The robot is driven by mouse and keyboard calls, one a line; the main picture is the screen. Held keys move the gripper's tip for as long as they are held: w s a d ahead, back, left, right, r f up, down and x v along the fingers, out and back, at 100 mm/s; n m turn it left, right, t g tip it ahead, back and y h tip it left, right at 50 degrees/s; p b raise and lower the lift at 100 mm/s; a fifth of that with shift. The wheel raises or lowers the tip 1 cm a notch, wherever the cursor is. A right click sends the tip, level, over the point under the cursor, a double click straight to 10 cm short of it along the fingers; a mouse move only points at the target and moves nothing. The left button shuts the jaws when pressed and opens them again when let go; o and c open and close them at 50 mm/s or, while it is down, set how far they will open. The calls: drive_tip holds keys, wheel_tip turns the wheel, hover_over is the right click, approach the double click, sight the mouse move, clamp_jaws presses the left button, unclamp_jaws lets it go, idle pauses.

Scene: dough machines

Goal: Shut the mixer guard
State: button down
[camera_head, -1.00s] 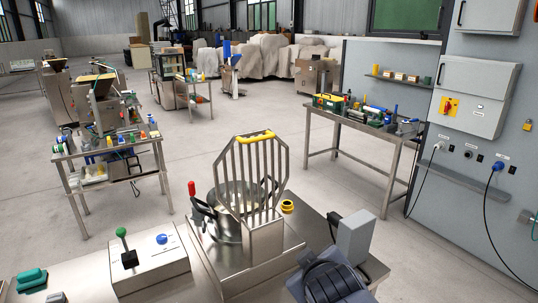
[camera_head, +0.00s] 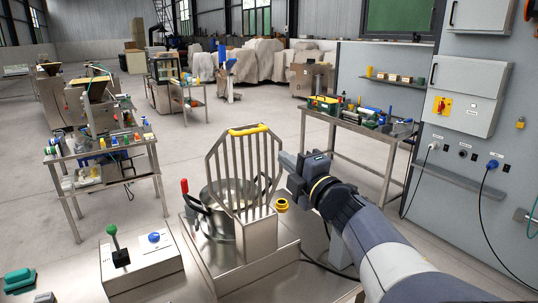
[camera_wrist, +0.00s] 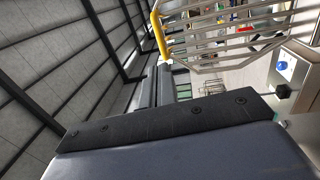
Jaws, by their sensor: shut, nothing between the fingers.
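The mixer guard (camera_head: 240,172) is a steel barred frame with a yellow grip (camera_head: 249,130) along its top. It stands raised and upright at the front side of the mixer bowl (camera_head: 217,210), which shows partly behind the bars. My gripper (camera_head: 284,161) is shut and empty, just right of the guard at about the height of its upper bars. Contact cannot be made out. In the wrist view, the guard's bars (camera_wrist: 225,30) and yellow grip (camera_wrist: 160,36) show beyond the dark gripper body filling the lower part.
A control box (camera_head: 140,262) with a green-knobbed lever and a blue knob is left of the mixer. A red-tipped handle (camera_head: 184,187) rises by the bowl. A yellow-black button (camera_head: 282,205) sits right of the guard. A workbench (camera_head: 345,122) stands behind right.

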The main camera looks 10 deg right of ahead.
drive_tip(key=p+x, duration=0.3)
drive_tip(key=x, duration=0.9)
drive_tip(key=shift+w+p, duration=0.2)
drive_tip(key=shift+p, duration=0.1)
drive_tip(key=shift+a+f, duration=0.1)
drive_tip(key=shift+a, duration=0.15)
